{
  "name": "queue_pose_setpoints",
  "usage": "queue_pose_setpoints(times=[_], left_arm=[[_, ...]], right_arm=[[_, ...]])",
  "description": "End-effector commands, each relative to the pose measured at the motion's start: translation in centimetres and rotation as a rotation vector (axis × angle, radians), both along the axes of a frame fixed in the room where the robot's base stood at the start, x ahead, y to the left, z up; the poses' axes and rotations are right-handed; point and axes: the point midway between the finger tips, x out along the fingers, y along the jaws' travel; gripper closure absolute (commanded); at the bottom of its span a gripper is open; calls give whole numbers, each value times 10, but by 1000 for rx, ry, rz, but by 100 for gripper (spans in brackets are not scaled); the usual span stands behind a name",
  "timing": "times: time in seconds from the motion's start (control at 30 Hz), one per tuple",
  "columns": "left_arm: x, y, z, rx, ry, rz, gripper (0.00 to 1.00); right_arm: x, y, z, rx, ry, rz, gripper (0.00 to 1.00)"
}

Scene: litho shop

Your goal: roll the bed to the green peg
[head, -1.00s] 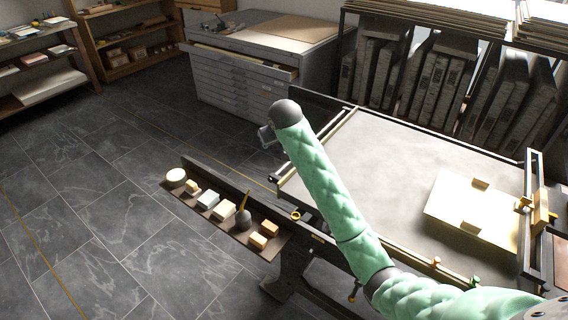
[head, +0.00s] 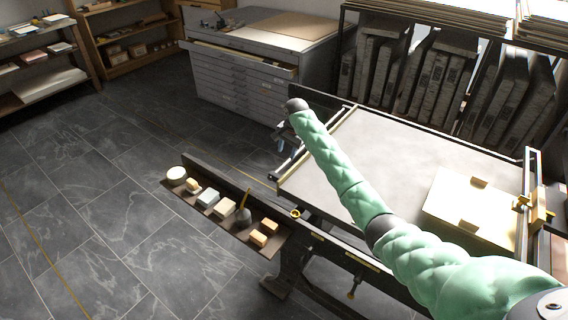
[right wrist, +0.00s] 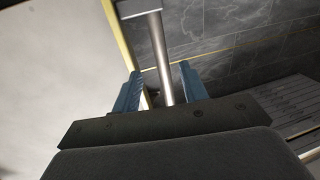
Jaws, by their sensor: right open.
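The bed (head: 385,150) is a wide pale grey slab on a dark frame, with a cream sheet (head: 445,205) on its right part. It also shows at the left of the right wrist view (right wrist: 50,75). My right gripper (head: 281,143) is at the bed's far left end, partly hidden by its own arm. In the right wrist view its blue fingers (right wrist: 160,72) are open, with a grey metal bar (right wrist: 163,50) showing between them. I cannot tell whether they touch it. The green peg is not visible now; my right arm covers the bed's front rail there.
A dark shelf (head: 205,222) with sponges, tins and blocks juts out at the bed's front left. A grey drawer cabinet (head: 240,85) stands behind, and a rack of stone slabs (head: 430,85) at the back right. The floor at left is clear.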

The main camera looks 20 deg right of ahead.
Motion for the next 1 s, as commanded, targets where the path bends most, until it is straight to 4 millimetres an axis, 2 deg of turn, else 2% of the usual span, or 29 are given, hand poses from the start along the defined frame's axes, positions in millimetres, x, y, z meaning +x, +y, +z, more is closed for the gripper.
queue_pose_setpoints(times=[0.17,0.5,0.7,1.0], left_arm=[[-1,1,-6,0,-3,0,64],[-17,10,-47,9,0,2,64],[-16,11,-59,12,-8,1,64],[-16,12,-63,12,-10,0,64]], right_arm=[[1,1,-7,6,6,-40,57],[8,7,-51,7,5,-37,57],[11,9,-71,6,5,-37,57],[12,10,-76,6,2,-36,57]])
